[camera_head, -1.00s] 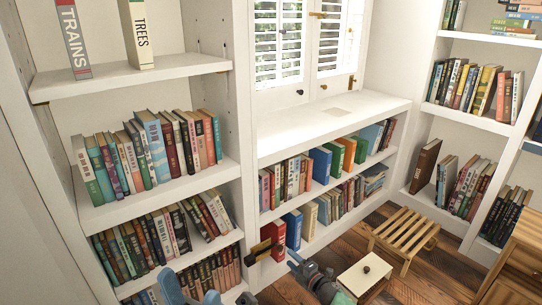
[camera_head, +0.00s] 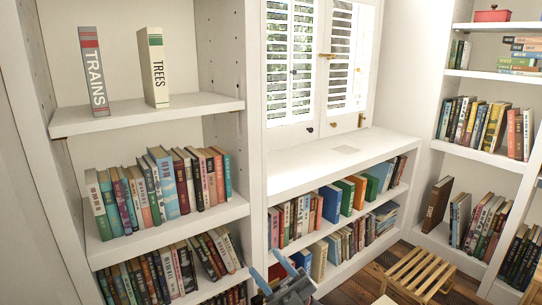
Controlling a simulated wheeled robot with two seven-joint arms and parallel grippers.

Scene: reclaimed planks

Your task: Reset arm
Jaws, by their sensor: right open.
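My right gripper (camera_head: 266,262) shows at the bottom edge, a little right of the middle, with its blue fingers apart and nothing seen between them. It is in front of the lower shelf of the low bookcase under the window, and partly covers the books there. The rest of my right arm is cut off by the bottom edge. My left gripper is not in view.
A slatted wooden stool (camera_head: 418,272) stands on the floor at the lower right.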

